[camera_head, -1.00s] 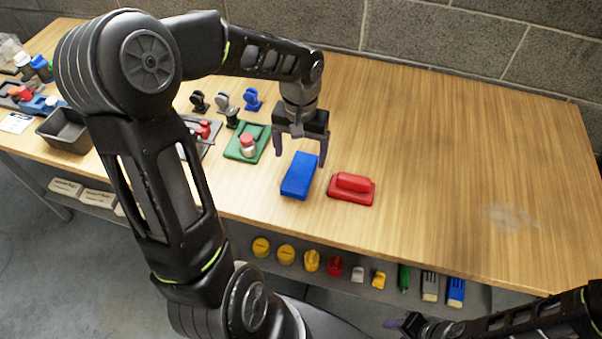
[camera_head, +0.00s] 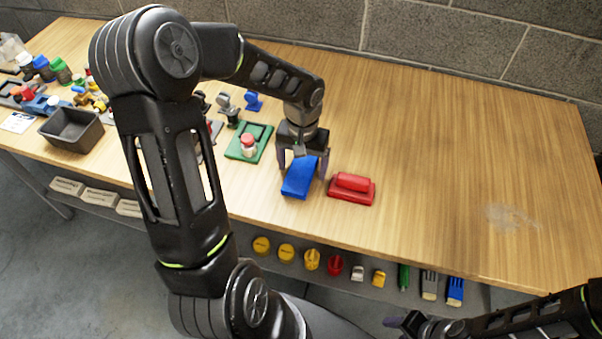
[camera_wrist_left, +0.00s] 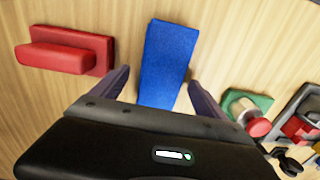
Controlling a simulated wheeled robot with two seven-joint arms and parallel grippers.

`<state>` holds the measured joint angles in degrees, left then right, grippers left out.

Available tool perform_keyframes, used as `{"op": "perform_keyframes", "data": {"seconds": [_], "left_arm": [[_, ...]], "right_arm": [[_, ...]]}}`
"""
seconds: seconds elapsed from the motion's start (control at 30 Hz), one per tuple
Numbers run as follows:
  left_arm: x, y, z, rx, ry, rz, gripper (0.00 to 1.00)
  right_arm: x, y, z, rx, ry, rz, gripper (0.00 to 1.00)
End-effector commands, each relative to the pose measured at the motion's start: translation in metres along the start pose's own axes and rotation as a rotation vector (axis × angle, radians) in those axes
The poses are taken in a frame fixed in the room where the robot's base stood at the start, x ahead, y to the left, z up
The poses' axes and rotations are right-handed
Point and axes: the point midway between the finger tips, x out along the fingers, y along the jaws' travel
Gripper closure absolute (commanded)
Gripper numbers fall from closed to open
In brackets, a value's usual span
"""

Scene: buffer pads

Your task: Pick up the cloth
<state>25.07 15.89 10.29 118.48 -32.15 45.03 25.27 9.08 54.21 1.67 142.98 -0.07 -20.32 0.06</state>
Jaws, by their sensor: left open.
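The cloth (camera_head: 297,181) appears as a blue folded rectangular block lying on the wooden table, left of a red pad. My left gripper (camera_head: 302,172) is right above the cloth, its fingers pointing down and open. In the left wrist view the cloth (camera_wrist_left: 168,62) lies between the two open fingers (camera_wrist_left: 158,92), with a gap visible on each side. The gripper body hides the near end of the cloth. My right arm (camera_head: 500,322) shows at the bottom right; part of its gripper (camera_head: 400,322) shows, but its jaw state is unclear.
A red block on a red base (camera_head: 352,188) stands close to the right of the cloth. A green tray with a red-capped jar (camera_head: 248,146) is to the left. A grey bin (camera_head: 72,128) is farther left. The right of the table is clear apart from a pale smudge (camera_head: 510,216).

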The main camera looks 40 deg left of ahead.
Motion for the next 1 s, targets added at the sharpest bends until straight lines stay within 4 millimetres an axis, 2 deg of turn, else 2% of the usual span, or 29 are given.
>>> {"op": "perform_keyframes", "data": {"seconds": [0.4,1.0], "left_arm": [[-0.0004,-0.0001,0.0,0.0,0.0,0.0,0.15],[-0.0005,-0.0001,0.0,0.0,0.0,0.0,0.65]], "right_arm": [[0.0001,0.0,0.0,0.0,0.0,0.0,0.56],[0.0001,0.0,0.0,0.0,0.0,0.0,0.56]]}}
